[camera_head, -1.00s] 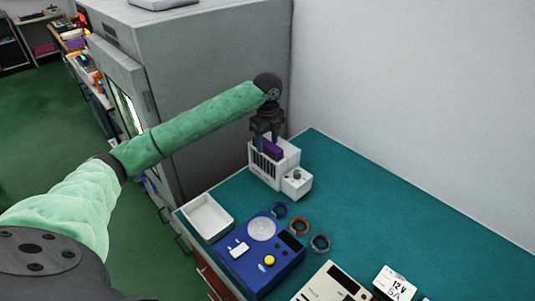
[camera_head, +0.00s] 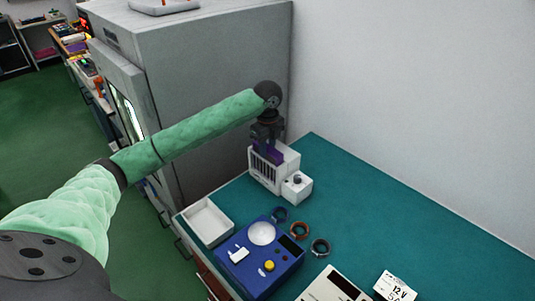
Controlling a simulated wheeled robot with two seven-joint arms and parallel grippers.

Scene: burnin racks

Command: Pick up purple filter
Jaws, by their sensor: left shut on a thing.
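The purple filter (camera_head: 271,154) sits at the top of the white slotted rack (camera_head: 264,176) at the far end of the teal bench. My left gripper (camera_head: 266,147) points down over the rack and is shut on the purple filter. The fingers hide part of the filter, and its lower part is inside or behind the rack's wall. I cannot tell whether it is lifted at all. My right gripper is not in view.
A white tray (camera_head: 208,222), a blue device (camera_head: 258,262) with a yellow knob, and several rings (camera_head: 320,247) lie nearer on the bench. A large grey cabinet (camera_head: 220,70) stands behind and left. The bench's right side (camera_head: 400,225) is mostly clear.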

